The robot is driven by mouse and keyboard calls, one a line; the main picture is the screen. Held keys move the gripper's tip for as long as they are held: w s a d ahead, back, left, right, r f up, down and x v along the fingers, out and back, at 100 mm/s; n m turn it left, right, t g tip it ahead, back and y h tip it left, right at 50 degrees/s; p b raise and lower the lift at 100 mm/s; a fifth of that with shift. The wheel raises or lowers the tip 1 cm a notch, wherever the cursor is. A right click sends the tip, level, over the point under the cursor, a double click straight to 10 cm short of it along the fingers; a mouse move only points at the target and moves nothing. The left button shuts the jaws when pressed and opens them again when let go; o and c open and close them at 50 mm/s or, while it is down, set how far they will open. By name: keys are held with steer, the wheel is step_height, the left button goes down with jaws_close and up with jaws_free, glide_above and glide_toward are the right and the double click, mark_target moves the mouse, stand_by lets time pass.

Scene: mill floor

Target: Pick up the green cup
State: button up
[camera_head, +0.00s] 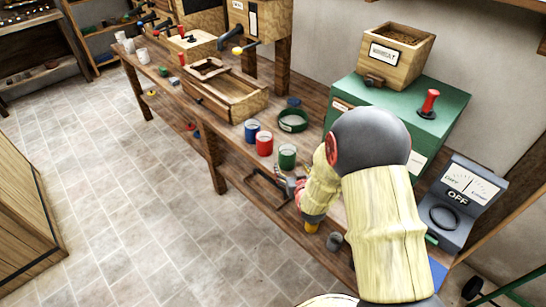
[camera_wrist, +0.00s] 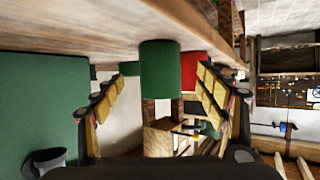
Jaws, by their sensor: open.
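The green cup (camera_head: 287,158) stands upright on the wooden workbench (camera_head: 228,150), at the front end of a row with a red cup (camera_head: 264,145) and a blue cup (camera_head: 252,131). My gripper (camera_head: 287,186) is just in front of the green cup, partly hidden by my arm. In the wrist view, which shows the scene upside down, my gripper (camera_wrist: 159,78) is open. The green cup (camera_wrist: 160,70) appears between its two fingers, with gaps on both sides. The red cup (camera_wrist: 192,70) shows behind it, near the right finger.
A green machine (camera_head: 440,110) with a wooden hopper (camera_head: 396,55) stands to the right of the cups. The tiled floor at left is clear.

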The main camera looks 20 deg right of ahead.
mark_target(287, 159)
steer(key=shift+x, duration=0.8)
steer(key=b+x, duration=0.3)
steer(key=x, duration=0.3)
steer(key=shift+w+d+f, duration=0.1)
steer(key=shift+w, duration=0.3)
steer(key=shift+c, duration=1)
steer(key=c, duration=1.1)
steer(key=shift+c, duration=0.5)
